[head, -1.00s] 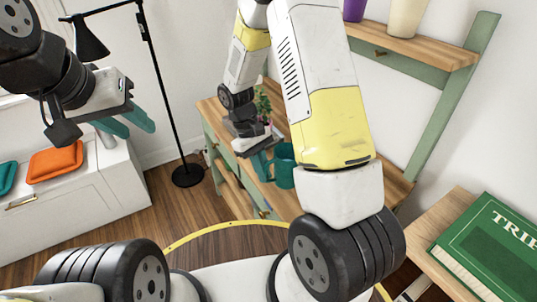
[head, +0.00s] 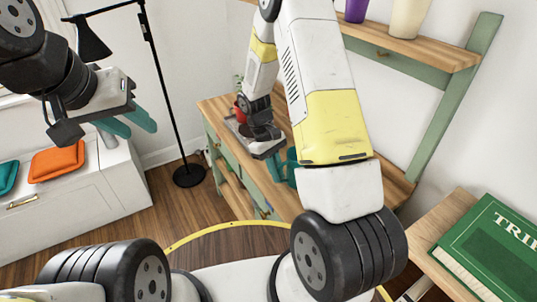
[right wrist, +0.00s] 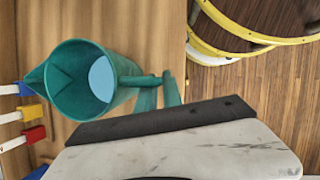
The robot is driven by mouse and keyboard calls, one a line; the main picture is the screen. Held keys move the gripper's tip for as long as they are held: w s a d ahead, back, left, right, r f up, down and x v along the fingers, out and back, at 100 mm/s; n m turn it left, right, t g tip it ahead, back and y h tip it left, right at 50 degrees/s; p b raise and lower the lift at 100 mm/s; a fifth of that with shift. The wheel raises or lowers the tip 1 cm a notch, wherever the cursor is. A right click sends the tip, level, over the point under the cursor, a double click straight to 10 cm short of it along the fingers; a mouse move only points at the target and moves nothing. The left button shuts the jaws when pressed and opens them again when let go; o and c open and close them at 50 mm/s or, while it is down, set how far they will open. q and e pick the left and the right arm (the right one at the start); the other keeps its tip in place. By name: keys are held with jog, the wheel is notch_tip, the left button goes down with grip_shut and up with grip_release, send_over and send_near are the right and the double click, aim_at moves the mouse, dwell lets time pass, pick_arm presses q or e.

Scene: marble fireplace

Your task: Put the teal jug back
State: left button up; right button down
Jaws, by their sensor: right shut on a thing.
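The teal jug (head: 291,170) is at the green wooden bench in the head view, partly hidden by my right arm. The right wrist view shows the jug (right wrist: 75,95) from above, with its open mouth, a pale blue disc inside and a spout to the left. My right gripper (head: 275,165) is shut on the jug's handle side; its teal fingers (right wrist: 160,90) show in the wrist view. I cannot tell whether the jug touches the wood below. My left gripper (head: 128,120) is open and empty at the left, well away from the jug.
The bench's wooden top (head: 215,104) holds a red object (head: 241,105) behind my right wrist. An upper shelf (head: 425,50) carries a purple cup and a cream vase. A black lamp (head: 155,80) stands at left. A green book (head: 495,245) lies at right. Small coloured items (right wrist: 30,113) lie left of the jug.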

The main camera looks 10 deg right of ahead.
jog(key=c, duration=1.5)
grip_release()
jog(key=shift+f, duration=0.1)
notch_tip(320, 180, up, 20)
jog(key=a+m+t+y, duration=0.2)
jog(key=s+r+m+t+y, duration=0.2)
jog(key=s+r+t, duration=0.6)
jog(key=s+r, duration=0.5)
jog(key=shift+s+m+y, duration=0.4)
jog(key=shift+s+m, duration=0.5)
jog(key=shift+d, duration=0.1)
